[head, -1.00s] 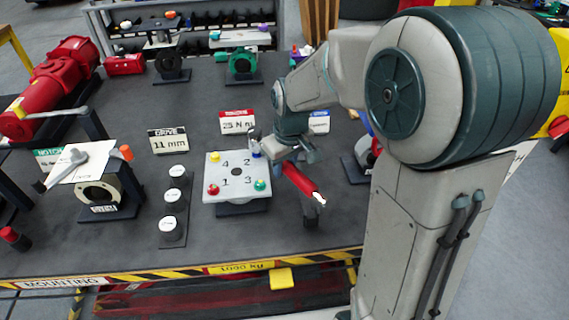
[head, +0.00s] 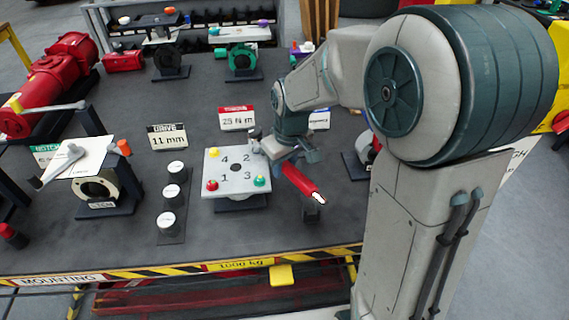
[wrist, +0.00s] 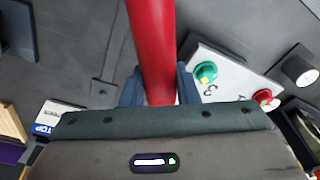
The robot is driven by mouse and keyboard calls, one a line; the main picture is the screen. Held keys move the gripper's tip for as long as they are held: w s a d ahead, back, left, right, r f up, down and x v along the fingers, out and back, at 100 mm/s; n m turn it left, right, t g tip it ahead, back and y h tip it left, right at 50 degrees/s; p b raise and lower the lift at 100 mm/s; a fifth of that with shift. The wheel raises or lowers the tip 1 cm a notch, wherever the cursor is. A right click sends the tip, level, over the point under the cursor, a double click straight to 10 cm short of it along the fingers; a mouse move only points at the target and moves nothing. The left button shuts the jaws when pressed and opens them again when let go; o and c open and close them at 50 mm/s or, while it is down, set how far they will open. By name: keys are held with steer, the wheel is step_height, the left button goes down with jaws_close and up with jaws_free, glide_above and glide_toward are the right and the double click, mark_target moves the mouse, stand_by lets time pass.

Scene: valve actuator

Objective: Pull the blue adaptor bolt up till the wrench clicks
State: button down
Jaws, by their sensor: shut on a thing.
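My gripper (head: 287,158) is shut around the red handle of the wrench (head: 302,182), at the right edge of the white plate. In the wrist view the red handle (wrist: 152,40) runs up between the two fingers. The wrench's grey head (head: 254,138) is at the plate's upper right corner, by the number 2. The blue adaptor bolt is hidden there behind the wrench head and my gripper. The white plate (head: 236,187) bears a yellow bolt (head: 213,152) at 4, a red bolt (head: 212,185) at 1 and a green bolt (head: 260,181) at 3.
A 25 Nm sign (head: 237,117) stands behind the plate. Several white-topped cylinders (head: 175,192) stand to its left. A dark stand (head: 310,209) is below the handle's free end. The bench's striped front edge (head: 205,268) is nearest me.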

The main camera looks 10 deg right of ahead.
mark_target(257, 180)
steer(key=shift+a, duration=0.15)
steer(key=shift+s+a+m+b, duration=0.2)
steer(key=shift+s+a+m, duration=0.05)
steer(key=shift+a+m, duration=0.25)
steer(key=shift+s+a+m+b, duration=0.15)
steer(key=shift+s+a+m, duration=0.05)
steer(key=shift+a+m, duration=0.25)
steer(key=shift+s+a+r+m+b, duration=0.1)
steer(key=shift+s+a+m+b, duration=0.1)
steer(key=shift+a+m, duration=0.4)
steer(key=shift+s+a+m+b, duration=0.1)
steer(key=shift+a+m+b, duration=0.1)
steer(key=shift+a+m, duration=0.35)
steer(key=shift+a+m+h+b, duration=0.4)
steer(key=shift+a+m+b, duration=0.05)
steer(key=shift+a+m, duration=0.7)
